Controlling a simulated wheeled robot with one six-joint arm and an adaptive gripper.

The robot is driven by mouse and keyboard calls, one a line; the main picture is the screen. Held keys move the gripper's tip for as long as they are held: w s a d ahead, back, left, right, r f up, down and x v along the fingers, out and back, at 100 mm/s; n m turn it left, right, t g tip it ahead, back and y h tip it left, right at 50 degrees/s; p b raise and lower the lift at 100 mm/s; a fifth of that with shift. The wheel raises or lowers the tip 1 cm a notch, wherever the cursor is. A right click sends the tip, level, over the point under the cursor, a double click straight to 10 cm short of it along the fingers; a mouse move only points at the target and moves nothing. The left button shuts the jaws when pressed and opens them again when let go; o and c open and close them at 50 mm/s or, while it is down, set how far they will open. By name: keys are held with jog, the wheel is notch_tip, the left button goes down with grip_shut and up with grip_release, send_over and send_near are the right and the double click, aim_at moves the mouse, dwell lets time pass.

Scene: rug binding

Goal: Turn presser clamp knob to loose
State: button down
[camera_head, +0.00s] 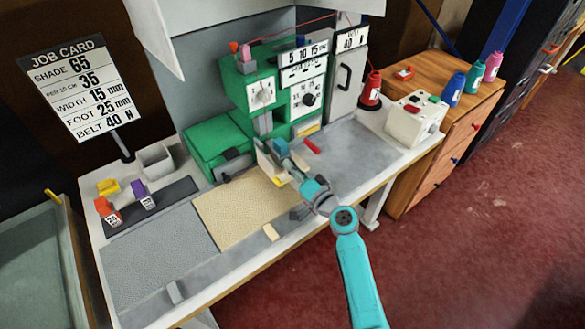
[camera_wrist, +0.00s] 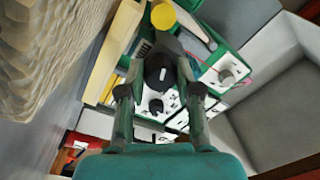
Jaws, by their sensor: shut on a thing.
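My gripper (camera_head: 279,150) reaches in from the lower right to the front of the green binding machine (camera_head: 232,88), low over the beige rug (camera_head: 240,212). In the wrist view, my gripper (camera_wrist: 160,72) has its two fingers on either side of a black knob (camera_wrist: 158,70), which I take for the presser clamp knob, and is shut on it. In the head view my gripper hides this knob. No loose mark can be read, so I cannot tell the knob's setting. Another dark dial (camera_head: 307,99) and a pale dial (camera_head: 261,93) sit on the machine's front panels.
A red lever (camera_head: 312,145) is just right of my gripper. A red thread cone (camera_head: 371,90) and a white control box (camera_head: 416,118) stand further right. The job card (camera_head: 85,85) and coloured feet (camera_head: 108,208) are at left. Grey tabletop right of the machine is free.

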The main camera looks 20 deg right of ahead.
dwell(0.3)
jog(key=c, duration=0.8)
grip_release()
jog(key=v, duration=1.2)
